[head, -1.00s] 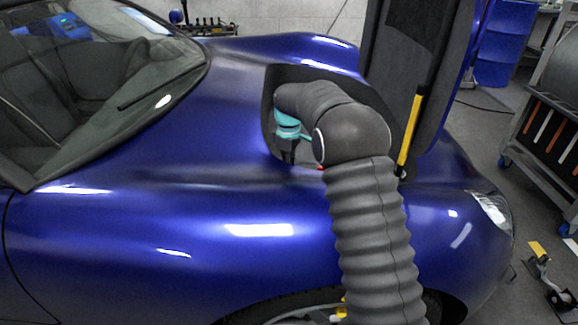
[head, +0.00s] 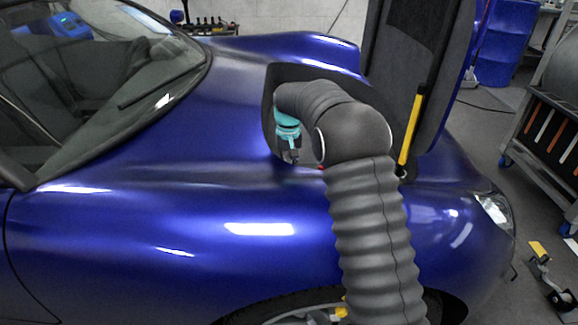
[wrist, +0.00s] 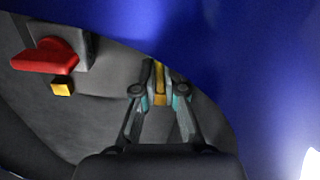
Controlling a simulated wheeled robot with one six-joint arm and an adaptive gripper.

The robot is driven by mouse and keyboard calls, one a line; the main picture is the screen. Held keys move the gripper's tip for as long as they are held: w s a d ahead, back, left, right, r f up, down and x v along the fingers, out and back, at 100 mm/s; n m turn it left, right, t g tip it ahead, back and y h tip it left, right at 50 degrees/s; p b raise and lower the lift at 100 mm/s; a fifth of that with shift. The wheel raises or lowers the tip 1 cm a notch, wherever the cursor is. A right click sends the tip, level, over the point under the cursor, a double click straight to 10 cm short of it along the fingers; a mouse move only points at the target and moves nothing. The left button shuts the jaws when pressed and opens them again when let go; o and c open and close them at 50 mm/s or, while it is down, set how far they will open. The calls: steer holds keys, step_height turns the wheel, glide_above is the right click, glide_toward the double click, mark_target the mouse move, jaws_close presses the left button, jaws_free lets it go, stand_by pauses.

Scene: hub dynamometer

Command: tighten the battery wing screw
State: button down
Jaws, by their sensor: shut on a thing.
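My gripper (wrist: 160,97) reaches down into the open front compartment of the blue car. In the wrist view its teal fingertips are shut on a narrow yellow part (wrist: 160,72), which looks like the battery wing screw. The fingers cover most of it, so its wings and thread cannot be made out. In the head view my gripper (head: 292,158) is inside the compartment opening, below the teal wrist ring, and the screw is hidden. The battery itself cannot be clearly made out.
A red lever-like part (wrist: 45,57) with a yellow block (wrist: 62,88) is at the upper left in the wrist view. The blue body rim (wrist: 240,70) curves close on the right. In the head view a yellow and black strut (head: 411,130) stands right of my arm.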

steer(key=shift+m, duration=1.1)
steer(key=c, duration=1.3)
jaws_free()
steer(key=shift+o, duration=0.2)
step_height(320, 180, up, 12)
